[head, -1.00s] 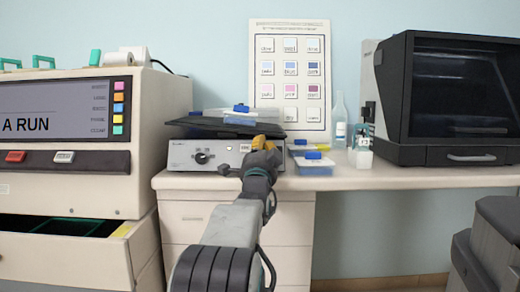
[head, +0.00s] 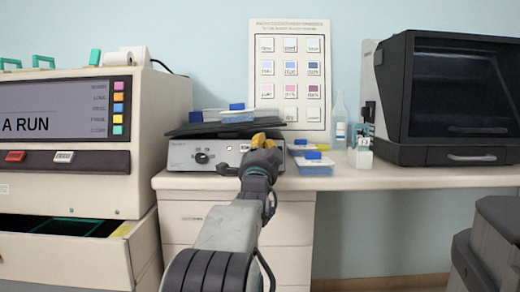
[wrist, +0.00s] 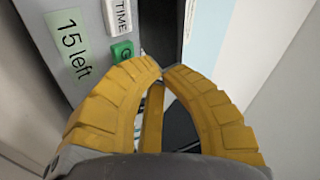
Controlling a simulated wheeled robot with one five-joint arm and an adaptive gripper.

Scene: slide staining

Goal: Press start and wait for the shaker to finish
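The shaker (head: 185,157) is a pale grey box with a knob (head: 202,158) on its front. Its black platform (head: 185,131) is tilted and carries blue-lidded containers (head: 237,113). My gripper (head: 262,137) is in front of the shaker's right end and hides part of its panel. In the wrist view my yellow fingers (wrist: 162,69) meet at their tips, shut and empty. Beside the left finger is a green button (wrist: 122,51), partly hidden. Near it are a white TIME button (wrist: 118,15) and a display reading "15 left" (wrist: 73,43).
A blue-lidded box (head: 314,168) stands on the bench (head: 400,178) right of the shaker. A large machine (head: 90,190) with an open drawer is at the left. A colour chart (head: 290,55) hangs behind.

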